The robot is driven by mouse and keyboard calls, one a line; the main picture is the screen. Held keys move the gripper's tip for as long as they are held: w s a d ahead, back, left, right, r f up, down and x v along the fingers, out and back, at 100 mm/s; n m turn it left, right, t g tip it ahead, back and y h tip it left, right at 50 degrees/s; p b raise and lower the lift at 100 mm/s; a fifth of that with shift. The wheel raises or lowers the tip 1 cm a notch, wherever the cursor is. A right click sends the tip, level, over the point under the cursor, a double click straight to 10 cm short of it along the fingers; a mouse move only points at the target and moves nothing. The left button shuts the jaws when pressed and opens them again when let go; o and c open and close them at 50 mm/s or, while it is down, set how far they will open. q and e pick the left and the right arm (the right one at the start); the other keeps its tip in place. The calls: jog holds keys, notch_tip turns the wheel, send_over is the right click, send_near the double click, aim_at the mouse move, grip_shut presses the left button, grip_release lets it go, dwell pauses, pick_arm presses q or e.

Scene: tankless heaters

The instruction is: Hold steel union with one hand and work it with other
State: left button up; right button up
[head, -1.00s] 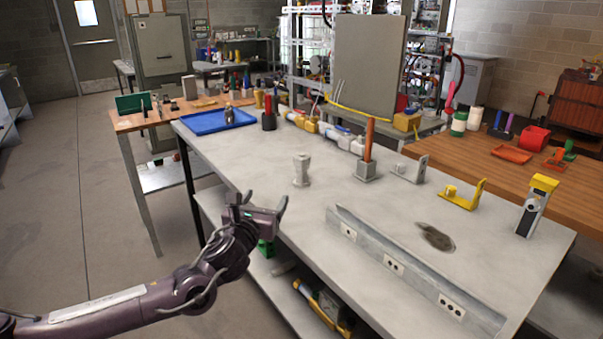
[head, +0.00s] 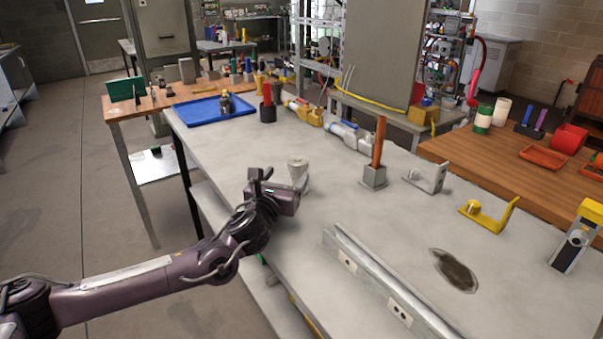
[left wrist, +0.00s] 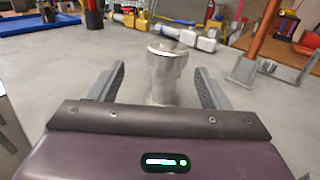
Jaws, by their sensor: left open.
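The steel union (head: 298,174) is a grey, upright fitting standing on the grey workbench (head: 340,205). In the head view my left gripper (head: 280,187) is in front of it and hides its lower left part. In the left wrist view the union (left wrist: 166,72) stands upright between the two open fingers of my left gripper (left wrist: 158,88), with a gap on each side. Its base is hidden behind the gripper body. My right gripper is not in view.
A blue tray (head: 210,110) holds a small bottle at the bench's far left. A wooden-handled tool in a metal block (head: 373,176), a grey bracket (head: 428,176) and a yellow bracket (head: 490,215) stand to the right. A metal outlet rail (head: 385,280) lies along the front.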

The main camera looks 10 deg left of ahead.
aim_at(294, 170)
pick_arm(q)
jog(key=shift+w+d+r, duration=0.15)
jog(key=shift+w+r, duration=0.05)
jog(key=shift+w, duration=0.25)
jog(key=shift+w+d, duration=0.1)
jog(key=shift+w, duration=0.25)
jog(key=w, duration=0.2)
jog(key=w+d+p, duration=0.1)
jog(key=shift+w+f, duration=0.2)
jog(key=shift+f, duration=0.05)
jog(key=shift+w, duration=0.6)
jog(key=shift+f, duration=0.1)
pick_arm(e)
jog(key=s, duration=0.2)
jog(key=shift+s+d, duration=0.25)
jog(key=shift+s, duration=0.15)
pick_arm(q)
jog(key=c, duration=1.2)
